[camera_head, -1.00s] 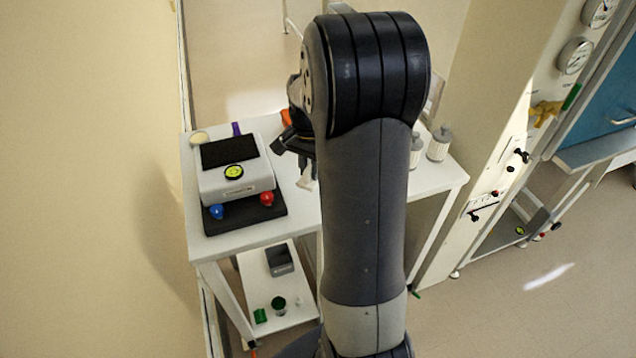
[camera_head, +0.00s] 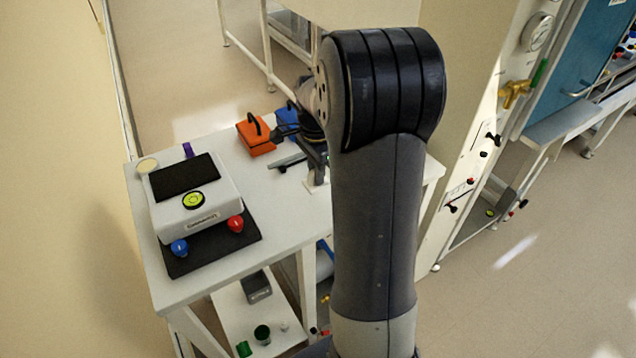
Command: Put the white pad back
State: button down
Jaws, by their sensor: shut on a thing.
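My gripper (camera_head: 317,166) is above the white table, right of the balance, and partly hidden behind my own arm. It is shut on a small white piece, which looks like the white pad (camera_head: 311,186), just below the dark fingers. The pad's far side is hidden by my arm. I cannot tell whether the pad touches the table top.
The white table (camera_head: 285,225) holds a balance (camera_head: 190,215) on a black mat (camera_head: 215,257), a cream disc (camera_head: 147,165), an orange case (camera_head: 257,139) and a blue case (camera_head: 286,115). A lower shelf (camera_head: 283,318) holds small items. Bare table lies between balance and gripper.

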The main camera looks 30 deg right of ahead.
jog(key=shift+f, duration=1.95)
jog(key=shift+f, duration=0.15)
jog(key=c, duration=1.3)
grip_release()
jog(key=shift+c, duration=0.2)
notch_tip(320, 180, up, 12)
jog(key=shift+r, duration=0.2)
